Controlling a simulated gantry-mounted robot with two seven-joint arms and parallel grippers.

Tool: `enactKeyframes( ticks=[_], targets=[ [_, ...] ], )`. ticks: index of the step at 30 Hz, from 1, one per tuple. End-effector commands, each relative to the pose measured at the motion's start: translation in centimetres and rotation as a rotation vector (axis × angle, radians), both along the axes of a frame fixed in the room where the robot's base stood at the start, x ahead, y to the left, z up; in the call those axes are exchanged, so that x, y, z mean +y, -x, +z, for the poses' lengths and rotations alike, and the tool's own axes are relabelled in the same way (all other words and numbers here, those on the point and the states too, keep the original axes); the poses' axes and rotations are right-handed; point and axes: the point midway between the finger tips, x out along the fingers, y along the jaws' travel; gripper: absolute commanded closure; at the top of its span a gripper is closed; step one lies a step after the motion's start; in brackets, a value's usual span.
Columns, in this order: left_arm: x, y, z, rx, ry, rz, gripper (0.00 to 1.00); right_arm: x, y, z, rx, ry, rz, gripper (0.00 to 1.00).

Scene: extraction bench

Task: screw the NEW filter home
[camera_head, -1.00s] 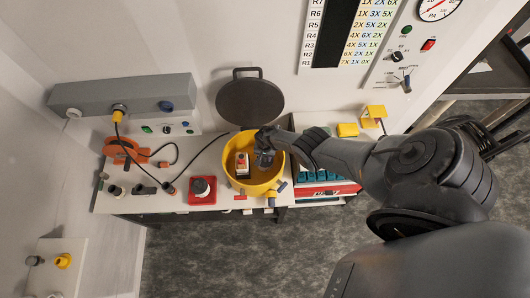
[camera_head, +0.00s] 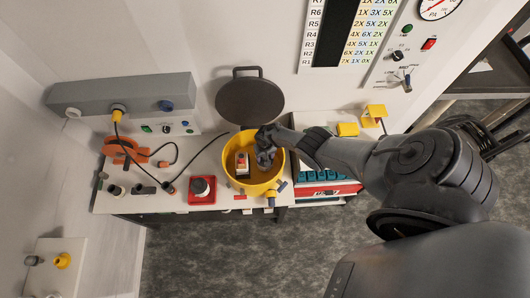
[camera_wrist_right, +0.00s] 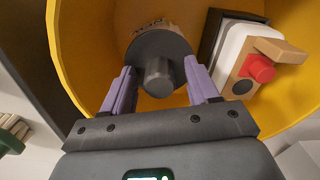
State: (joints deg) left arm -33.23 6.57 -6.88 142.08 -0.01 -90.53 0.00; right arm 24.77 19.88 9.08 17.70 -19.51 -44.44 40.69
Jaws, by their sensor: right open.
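The filter (camera_wrist_right: 158,45) stands in the yellow drum in the right wrist view. It has a dark grey round cap with a knob in its middle, and a tan label whose lettering I cannot read clearly. My right gripper (camera_wrist_right: 159,70) is open, with its purple fingers on either side of the knob, apart from it as far as I can see. In the head view my right gripper (camera_head: 266,156) reaches into the right side of the yellow drum (camera_head: 232,178) and hides the filter. How far the filter is screwed in cannot be seen. My left gripper is not in view.
A white and tan block with a red button (camera_wrist_right: 260,68) stands inside the drum, close to the right finger; it also shows in the head view (camera_head: 242,162). The drum's dark lid (camera_head: 249,101) stands open behind. A red-based container (camera_head: 202,189) is left of the drum.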

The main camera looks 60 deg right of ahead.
Motion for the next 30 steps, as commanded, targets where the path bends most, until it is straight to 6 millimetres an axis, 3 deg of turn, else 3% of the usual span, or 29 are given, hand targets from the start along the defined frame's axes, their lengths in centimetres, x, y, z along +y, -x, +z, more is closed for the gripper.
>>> enactKeyframes(
  ticks=[9,15,24,30],
  targets=[
    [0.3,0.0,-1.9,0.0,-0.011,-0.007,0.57,-0.2,0.1,-0.4,0.004,0.004,0.881,0.4],
    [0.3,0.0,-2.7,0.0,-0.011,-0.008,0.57,-0.1,0.0,-0.2,0.002,0.002,1.245,0.4],
    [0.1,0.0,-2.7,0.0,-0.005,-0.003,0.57,0.0,0.0,0.0,0.0,-0.001,1.309,0.4],
    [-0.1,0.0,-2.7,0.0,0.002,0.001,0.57,0.0,0.0,0.0,0.0,0.0,1.306,0.7]
  ],
)
